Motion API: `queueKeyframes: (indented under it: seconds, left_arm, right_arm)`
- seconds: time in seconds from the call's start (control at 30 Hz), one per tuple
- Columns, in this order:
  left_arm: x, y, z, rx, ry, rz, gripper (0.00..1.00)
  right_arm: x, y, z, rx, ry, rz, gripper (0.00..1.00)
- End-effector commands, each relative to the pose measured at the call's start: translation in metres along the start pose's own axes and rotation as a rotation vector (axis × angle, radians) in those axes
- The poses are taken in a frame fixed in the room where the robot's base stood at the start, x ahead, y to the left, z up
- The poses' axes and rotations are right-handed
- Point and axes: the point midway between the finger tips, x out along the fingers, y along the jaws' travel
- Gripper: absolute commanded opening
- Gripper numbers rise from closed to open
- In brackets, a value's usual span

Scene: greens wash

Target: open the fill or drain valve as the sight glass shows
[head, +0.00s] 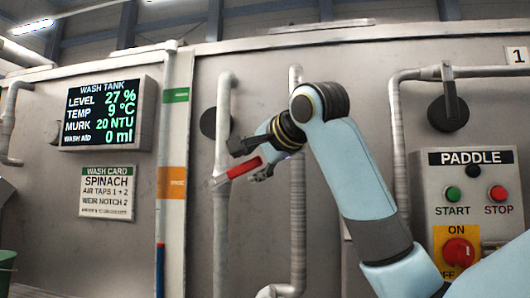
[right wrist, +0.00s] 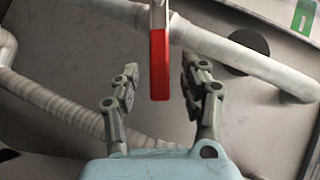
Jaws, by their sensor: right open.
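The sight glass (head: 160,225) is a narrow upright tube at left in the head view. Its blue column tops out low, with a red mark at about that height, below the orange band (head: 172,183) and far below the green band (head: 176,95) on the strip beside it. A red valve lever (head: 243,168) sticks out to the right from a grey vertical pipe (head: 222,120). My right gripper (head: 252,161) is open around the lever. In the right wrist view the red lever (right wrist: 160,65) lies between the two spread fingers, with a gap on both sides. My left gripper is out of view.
A screen (head: 105,115) reads level 27 %. A wash card (head: 106,193) hangs below it. A second vertical pipe (head: 297,210) stands behind my right arm. At right are a paddle panel (head: 470,185) with buttons and a red knob (head: 458,252), and another pipe (head: 397,130).

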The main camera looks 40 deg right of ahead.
Motion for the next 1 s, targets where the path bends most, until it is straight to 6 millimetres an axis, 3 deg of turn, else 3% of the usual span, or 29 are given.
queueKeyframes:
  seconds: [0.2,0.4,0.57,1.0]
  left_arm:
    - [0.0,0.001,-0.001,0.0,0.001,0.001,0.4]
    - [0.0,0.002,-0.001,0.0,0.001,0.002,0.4]
    - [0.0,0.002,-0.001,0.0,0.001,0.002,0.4]
    - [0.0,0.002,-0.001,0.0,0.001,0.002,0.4]
  right_arm:
    - [-0.051,-0.001,-0.001,-0.005,0.004,-0.003,0.44]
    - [-0.083,-0.001,-0.001,-0.002,0.002,-0.002,0.44]
    - [-0.092,0.001,0.0,-0.001,0.001,0.002,0.44]
    - [-0.092,0.001,0.0,0.0,0.0,0.002,0.44]
